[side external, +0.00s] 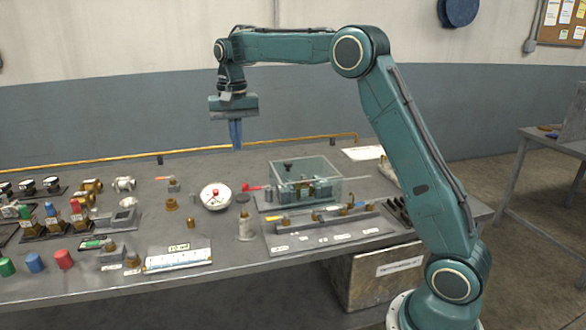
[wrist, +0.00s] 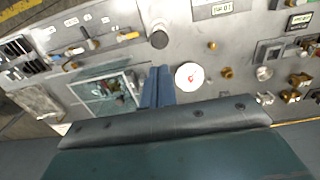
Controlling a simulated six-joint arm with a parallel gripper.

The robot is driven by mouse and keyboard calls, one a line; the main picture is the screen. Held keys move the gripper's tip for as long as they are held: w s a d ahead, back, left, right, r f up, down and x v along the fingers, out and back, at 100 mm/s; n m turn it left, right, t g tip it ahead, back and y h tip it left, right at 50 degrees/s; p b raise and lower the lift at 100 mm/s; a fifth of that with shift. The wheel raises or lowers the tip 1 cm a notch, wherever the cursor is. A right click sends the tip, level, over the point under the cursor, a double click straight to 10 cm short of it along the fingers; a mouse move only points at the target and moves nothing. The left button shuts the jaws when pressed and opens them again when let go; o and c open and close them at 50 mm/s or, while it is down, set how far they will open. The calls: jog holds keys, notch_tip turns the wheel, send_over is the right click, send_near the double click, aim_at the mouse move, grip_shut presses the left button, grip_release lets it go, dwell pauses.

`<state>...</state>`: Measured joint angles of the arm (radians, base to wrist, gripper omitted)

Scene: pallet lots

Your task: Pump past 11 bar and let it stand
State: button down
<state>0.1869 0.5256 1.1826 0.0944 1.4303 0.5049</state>
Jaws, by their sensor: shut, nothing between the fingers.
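My gripper (side external: 236,146) hangs high above the bench, pointing down, with its blue fingers together and nothing between them. In the wrist view its fingers (wrist: 158,72) are side by side. A white round dial-like piece (side external: 208,203) with a red part at its centre lies below and a little left of the fingers; it also shows in the wrist view (wrist: 183,84), just right of the fingertips. A clear-walled box (side external: 325,172) with metal fittings inside stands to the right; a red lever (side external: 251,188) shows at its left side. I cannot read any pressure value.
A plate with a rail and brass fittings (side external: 335,238) lies in front of the box. Red, blue and green cylinders (side external: 64,259), valves and brass parts crowd the left. A yellow pipe (side external: 190,153) runs along the bench's back edge. The air around my gripper is clear.

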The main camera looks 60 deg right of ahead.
aim_at(242, 196)
notch_tip(242, 196, down, 13)
jog(key=shift+d+f, duration=0.1)
jog(key=shift+f, duration=0.05)
dwell(0.5)
jog(key=shift+f, duration=1.9)
jog(key=shift+s, duration=0.1)
jog(key=shift+r, duration=0.1)
notch_tip(242, 196, up, 14)
jog(key=shift+r, duration=0.25)
jog(key=shift+r, duration=0.1)
jog(key=r, duration=0.3)
jog(key=shift+w+d, duration=0.25)
jog(key=shift+d, duration=0.05)
